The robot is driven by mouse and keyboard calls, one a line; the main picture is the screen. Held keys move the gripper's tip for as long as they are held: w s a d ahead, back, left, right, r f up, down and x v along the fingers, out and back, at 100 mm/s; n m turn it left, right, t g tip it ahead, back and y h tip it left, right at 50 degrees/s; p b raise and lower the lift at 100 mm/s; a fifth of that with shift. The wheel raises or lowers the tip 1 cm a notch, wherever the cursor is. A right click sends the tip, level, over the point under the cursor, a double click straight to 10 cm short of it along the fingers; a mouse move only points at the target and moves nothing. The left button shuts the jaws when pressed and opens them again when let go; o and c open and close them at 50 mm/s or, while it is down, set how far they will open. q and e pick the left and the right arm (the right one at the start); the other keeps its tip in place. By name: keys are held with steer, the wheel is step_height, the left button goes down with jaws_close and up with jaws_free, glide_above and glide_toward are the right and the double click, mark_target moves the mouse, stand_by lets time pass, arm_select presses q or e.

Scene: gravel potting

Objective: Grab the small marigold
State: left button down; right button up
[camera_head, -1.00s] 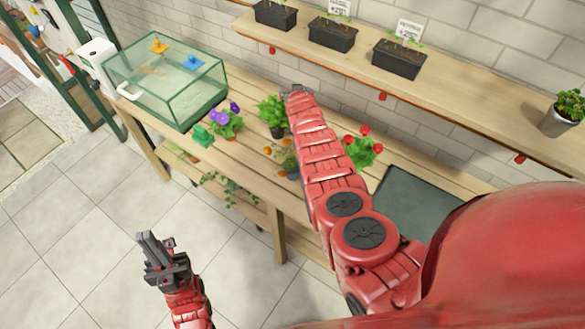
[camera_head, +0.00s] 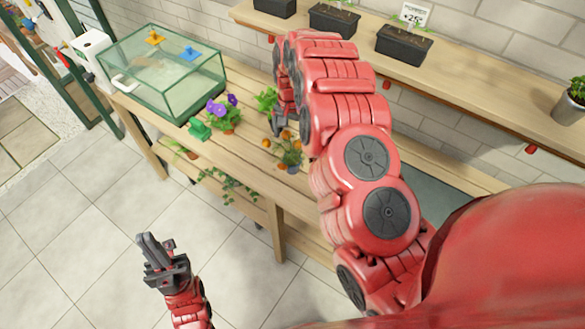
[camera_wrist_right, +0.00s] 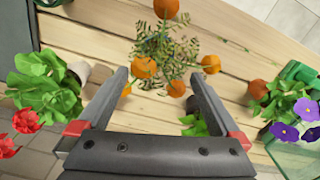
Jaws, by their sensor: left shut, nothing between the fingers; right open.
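The small marigold (camera_head: 288,150), with orange blooms and thin leaves in a dark pot, stands on the slatted wooden bench. In the right wrist view the marigold (camera_wrist_right: 165,45) is just beyond the fingertips, with some blooms between and around the finger ends; its pot is hidden there. My right gripper (camera_head: 279,128) points down beside the marigold in the head view. In its wrist view, the right gripper (camera_wrist_right: 158,73) is open, with nothing held. My left gripper (camera_head: 148,240) is shut and empty, over the floor left of the bench.
A purple-flowered plant (camera_head: 224,116) and a small green object (camera_head: 199,130) stand left of the marigold. A leafy plant (camera_head: 266,100) is behind the gripper. Red flowers (camera_wrist_right: 22,128) show in the wrist view. A glass tank (camera_head: 165,75) and a shelf (camera_head: 470,95) border the bench.

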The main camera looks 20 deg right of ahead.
mark_target(292, 148)
step_height(292, 148, down, 5)
steer(key=shift+f+p, duration=0.1)
steer(key=shift+p, duration=0.9)
steer(key=shift+f, duration=0.65)
steer(key=shift+d+f+p, duration=0.1)
steer(key=shift+f+p, duration=0.25)
steer(key=shift+p, duration=0.3)
steer(key=shift+s+f+p, duration=0.15)
steer(key=shift+f+p, duration=0.35)
steer(key=shift+f, duration=0.25)
steer(key=shift+s+d+f, duration=0.1)
steer(key=shift+d+f, duration=0.05)
steer(key=shift+f, duration=1.3)
steer(key=c, duration=1.4)
